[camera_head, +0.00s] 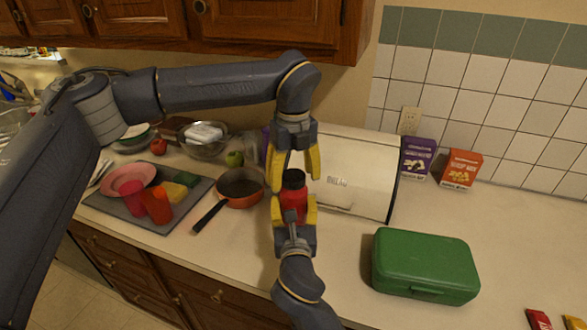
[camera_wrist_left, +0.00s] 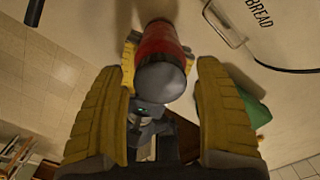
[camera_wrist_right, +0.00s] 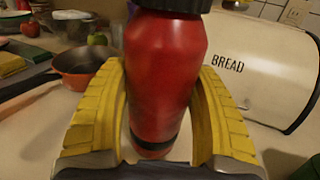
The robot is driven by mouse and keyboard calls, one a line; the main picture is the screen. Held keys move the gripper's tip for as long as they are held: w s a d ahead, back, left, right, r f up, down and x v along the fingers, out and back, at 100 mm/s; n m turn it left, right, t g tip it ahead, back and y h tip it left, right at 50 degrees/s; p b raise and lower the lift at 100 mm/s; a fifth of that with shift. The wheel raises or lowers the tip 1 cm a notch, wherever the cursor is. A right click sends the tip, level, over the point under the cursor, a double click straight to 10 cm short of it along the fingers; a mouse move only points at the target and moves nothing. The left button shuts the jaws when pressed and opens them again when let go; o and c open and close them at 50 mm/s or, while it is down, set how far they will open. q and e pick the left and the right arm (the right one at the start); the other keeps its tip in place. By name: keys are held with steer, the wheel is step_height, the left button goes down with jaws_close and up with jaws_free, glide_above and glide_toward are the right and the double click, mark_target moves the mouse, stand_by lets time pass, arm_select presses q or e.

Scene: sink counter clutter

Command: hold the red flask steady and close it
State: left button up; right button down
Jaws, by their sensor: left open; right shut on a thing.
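The red flask (camera_head: 293,201) stands upright with a black cap (camera_head: 293,179) on its top. My right gripper (camera_head: 294,212) is shut on the flask's body from the front. The flask's red body (camera_wrist_right: 166,75) fills the middle of the right wrist view, with part of the cap (camera_wrist_right: 175,4) at the top edge. My left gripper (camera_head: 294,172) is open above, its fingers pointing down at either side of the cap. In the left wrist view the grey-looking cap (camera_wrist_left: 161,80) lies between the open fingers. I cannot tell whether the cap is fully seated.
A white bread box (camera_head: 362,170) stands behind and right of the flask. An orange pan (camera_head: 240,186) is close on the left, its handle forward. A green case (camera_head: 424,265) sits at front right. A grey mat (camera_head: 190,205) holds cups and sponges. Counter at right is mostly clear.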

arm_select(q)
steer(key=shift+f, duration=0.15)
steer(key=shift+c, duration=0.5)
steer(key=c, duration=1.3)
steer(key=m, duration=0.4)
steer(key=shift+m, duration=0.4)
steer(key=m, duration=0.4)
steer(key=shift+m, duration=0.3)
steer(key=m, duration=0.4)
steer(key=shift+m, duration=0.3)
steer(key=m, duration=0.4)
steer(key=o, duration=1.3)
steer(key=shift+c, duration=0.2)
